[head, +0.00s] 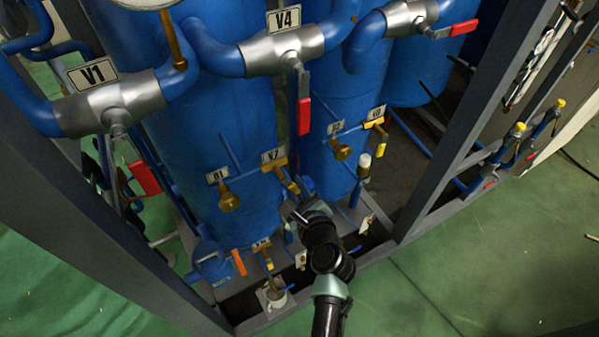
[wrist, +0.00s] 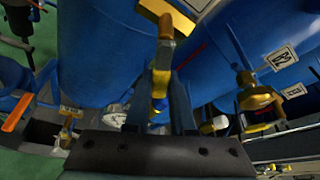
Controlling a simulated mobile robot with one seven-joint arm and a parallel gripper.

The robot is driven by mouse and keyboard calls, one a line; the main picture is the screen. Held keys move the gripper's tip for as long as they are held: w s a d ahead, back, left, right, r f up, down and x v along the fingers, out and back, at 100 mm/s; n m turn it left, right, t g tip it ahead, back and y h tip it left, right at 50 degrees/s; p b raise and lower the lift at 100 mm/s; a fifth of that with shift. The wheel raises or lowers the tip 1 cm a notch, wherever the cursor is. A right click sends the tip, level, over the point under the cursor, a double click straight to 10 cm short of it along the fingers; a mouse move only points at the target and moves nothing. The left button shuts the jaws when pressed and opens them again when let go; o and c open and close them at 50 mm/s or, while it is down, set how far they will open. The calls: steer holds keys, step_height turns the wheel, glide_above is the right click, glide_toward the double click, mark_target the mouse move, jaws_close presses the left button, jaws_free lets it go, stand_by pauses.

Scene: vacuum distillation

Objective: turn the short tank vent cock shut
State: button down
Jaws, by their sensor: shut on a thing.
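A brass cock (head: 277,163) with a yellow handle sits under a plate that seems to read V7, on the front of a blue tank (head: 205,140). Its handle (head: 293,186) slants down to the right. My gripper (head: 297,208) reaches up to this handle from below. In the wrist view my gripper (wrist: 162,78) has its two dark fingers on either side of the yellow handle (wrist: 161,82) and is shut on it. The cock's brass body (wrist: 166,18) shows above the fingers. The fingertips are small and partly hidden in the head view.
A similar yellow-handled cock (head: 375,123), under a plate like V8, is on the neighbouring tank (head: 340,90). Red-handled valves V1 (head: 110,103) and V4 (head: 283,52) are above. A grey frame post (head: 470,120) stands at right. Green floor (head: 480,260) is open in front.

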steer(key=m+p, duration=0.1)
steer(key=s+a+m+g+y+p, duration=0.1)
steer(key=a+m+y+p, duration=0.1)
steer(key=shift+s+f+m+g+p, duration=0.15)
steer(key=shift+f+m+g+p, duration=0.15)
steer(key=shift+m+p, duration=0.1)
steer(key=shift+a, duration=0.15)
stand_by(0.4)
steer(key=c, duration=0.8)
jaws_free()
steer(key=shift+o, duration=0.2)
steer(key=shift+s, duration=0.1)
steer(key=v, duration=1.3)
steer(key=shift+f, duration=0.1)
